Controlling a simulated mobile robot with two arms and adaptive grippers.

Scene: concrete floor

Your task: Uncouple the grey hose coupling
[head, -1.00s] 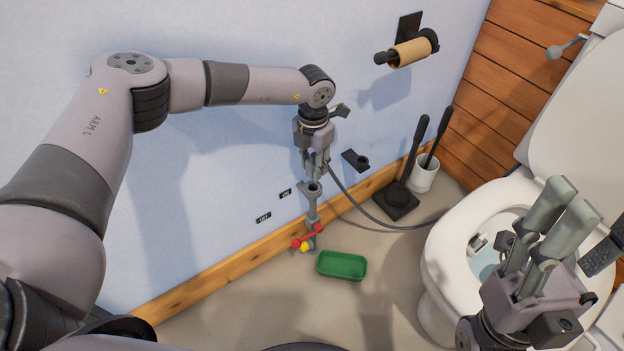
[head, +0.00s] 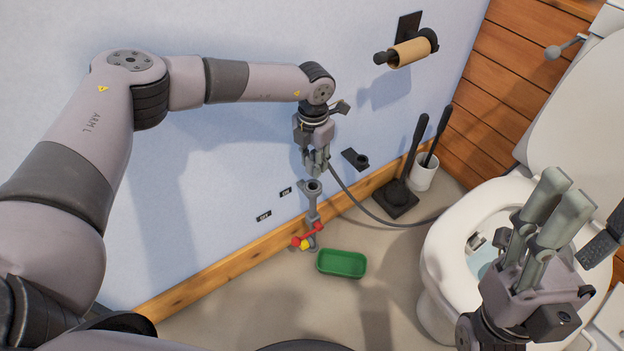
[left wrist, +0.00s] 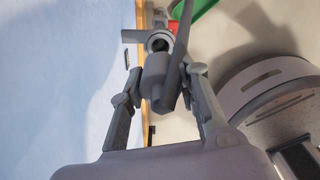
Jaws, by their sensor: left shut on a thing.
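My left gripper (head: 316,163) is shut on the grey hose coupling (left wrist: 155,77), which sits between its fingers in the left wrist view. A grey hose (head: 375,211) runs from the coupling down and right. The standing grey pipe (head: 312,205) is just below the gripper, and its round open mouth shows in the left wrist view (left wrist: 159,42). The coupling is apart from that mouth, with a small gap. A red-handled valve (head: 308,236) with a yellow part is at the pipe's foot. My right gripper (head: 563,196) is over the toilet, empty; its finger opening is hard to judge.
A green tray (head: 341,263) lies on the floor beside the valve. A black wall holder (head: 356,160) is right of the left gripper. A plunger (head: 397,196), a brush in a white cup (head: 422,173) and the toilet (head: 447,219) stand right. ON and OFF labels are on the wall.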

